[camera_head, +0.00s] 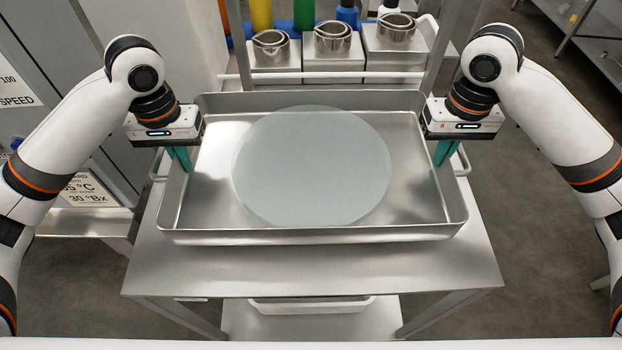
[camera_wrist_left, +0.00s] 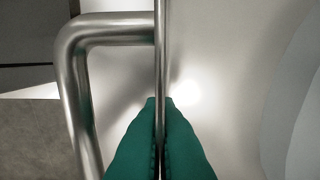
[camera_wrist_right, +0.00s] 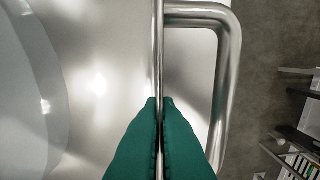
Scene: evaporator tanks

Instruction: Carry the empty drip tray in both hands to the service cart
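The metal drip tray (camera_head: 320,236) is a wide shallow rectangle, roughly level, over a steel-topped table or cart (camera_head: 320,272). I cannot tell whether it touches that top or hangs just above it. A pale round disc-like shape (camera_head: 312,165) shows inside the tray. My left gripper (camera_head: 180,160) is at the tray's left end, and in the left wrist view its green fingers (camera_wrist_left: 160,105) are shut on the thin wall beside a tube handle (camera_wrist_left: 75,75). My right gripper (camera_head: 443,152) grips the right end; its fingers (camera_wrist_right: 160,105) straddle the wall beside the other handle (camera_wrist_right: 228,70).
Several steel pots, including one pot (camera_head: 270,45), stand on stepped blocks behind the tray, close to its far edge. A grey cabinet with labels (camera_head: 80,190) is at the left. Open floor (camera_head: 520,250) lies at the right, with a steel rack (camera_head: 600,40) beyond.

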